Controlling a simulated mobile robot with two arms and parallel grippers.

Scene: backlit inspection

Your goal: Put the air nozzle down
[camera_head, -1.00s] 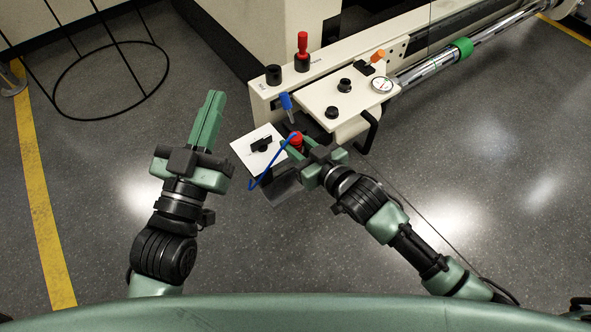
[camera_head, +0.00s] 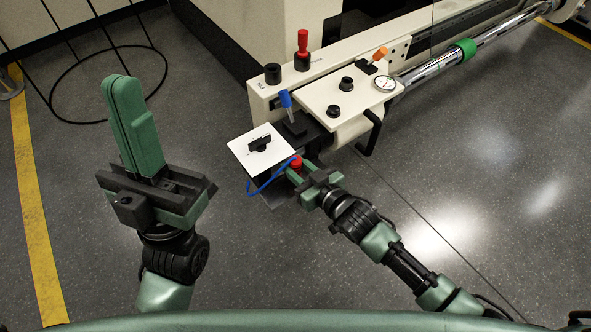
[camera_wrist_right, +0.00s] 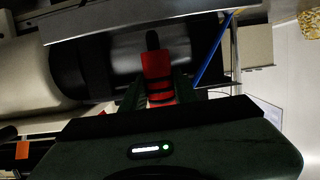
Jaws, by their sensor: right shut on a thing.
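The air nozzle (camera_head: 296,165) is red with a black tip, and a thin blue hose (camera_head: 266,185) runs from it. My right gripper (camera_head: 301,171) is shut on the nozzle, just right of a white panel with a black knob (camera_head: 250,141). In the right wrist view the red nozzle (camera_wrist_right: 157,68) sits between the green fingers, its black tip pointing up the picture. My left gripper (camera_head: 121,82) is off to the left over open floor, its green fingers together and empty.
The cream machine (camera_head: 322,92) carries a red-topped knob (camera_head: 303,42), a blue-topped part (camera_head: 286,99), an orange-handled part (camera_head: 379,54) and a round gauge (camera_head: 385,83). A black handle (camera_head: 375,130) juts from its front. A wire ring stand (camera_head: 60,108) is at left. Floor at right is clear.

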